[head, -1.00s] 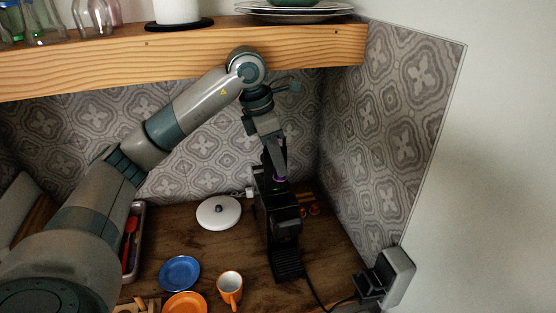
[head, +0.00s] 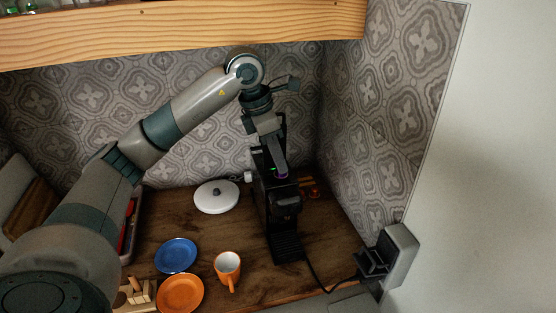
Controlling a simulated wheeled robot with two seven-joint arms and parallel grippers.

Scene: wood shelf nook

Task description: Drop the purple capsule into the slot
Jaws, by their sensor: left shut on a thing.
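The purple capsule (head: 283,175) shows as a small purple spot at the tips of my left gripper (head: 281,170). My left gripper is shut on it and points down at the top of the black coffee machine (head: 284,213). A small green light shows on the machine beside the fingers. The slot itself is hidden or too dark to make out, so I cannot tell whether the capsule is in it or just above it.
A white round lid-like thing (head: 216,197) lies left of the machine. A blue plate (head: 176,255), an orange plate (head: 180,294) and an orange mug (head: 228,268) stand in front. A wooden shelf (head: 180,32) runs above my left arm.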

